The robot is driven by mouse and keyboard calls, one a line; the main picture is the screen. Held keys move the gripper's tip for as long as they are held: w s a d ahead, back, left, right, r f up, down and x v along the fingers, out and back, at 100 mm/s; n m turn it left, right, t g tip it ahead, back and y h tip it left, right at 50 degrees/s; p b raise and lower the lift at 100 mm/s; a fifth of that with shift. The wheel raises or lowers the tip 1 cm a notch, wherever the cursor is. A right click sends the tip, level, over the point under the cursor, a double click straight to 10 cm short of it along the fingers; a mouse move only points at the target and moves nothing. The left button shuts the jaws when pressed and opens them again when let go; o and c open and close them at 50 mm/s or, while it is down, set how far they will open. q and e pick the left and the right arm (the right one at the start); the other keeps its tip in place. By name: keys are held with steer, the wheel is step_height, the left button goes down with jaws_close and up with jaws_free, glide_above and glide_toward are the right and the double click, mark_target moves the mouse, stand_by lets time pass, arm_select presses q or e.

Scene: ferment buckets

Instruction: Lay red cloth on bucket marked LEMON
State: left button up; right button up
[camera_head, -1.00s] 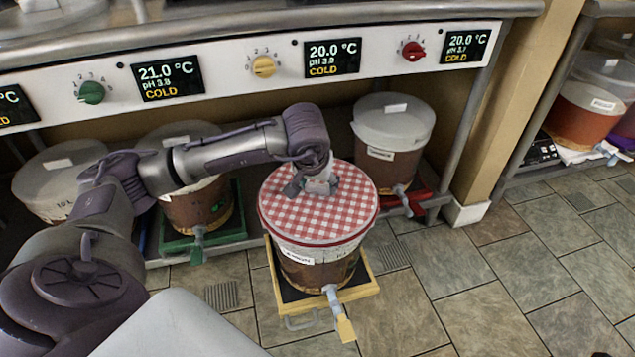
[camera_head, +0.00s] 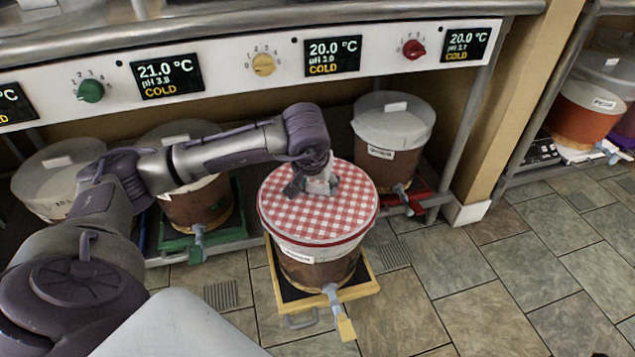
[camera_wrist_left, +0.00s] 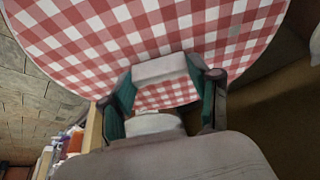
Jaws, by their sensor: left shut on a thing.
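The red-and-white checked cloth (camera_head: 300,218) has a round shape with a red rim. It lies over the top of a brown bucket (camera_head: 325,268) with a white upper band. A small label on this bucket's front is partly legible and seems to read LEMON. My left gripper (camera_head: 321,187) is at the middle of the cloth, shut on it. In the left wrist view the cloth (camera_wrist_left: 75,40) fills the upper part. The fingers (camera_wrist_left: 165,95) close around a pale grey block at the cloth; its exact contact is hard to see. My right gripper is not in view.
The bucket stands on a yellow-framed pull-out tray (camera_head: 368,285) with a tap in front. Several lidded buckets, one on a green tray (camera_head: 232,232) and one by a red tray (camera_head: 420,190), stand under the control panel (camera_head: 215,70). Tiled floor on the right is free.

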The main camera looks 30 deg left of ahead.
arm_select(q)
steer(key=shift+f, duration=0.1)
stand_by(0.6)
steer(key=o, duration=1.2)
steer(key=shift+o, duration=0.2)
steer(key=shift+o, duration=0.9)
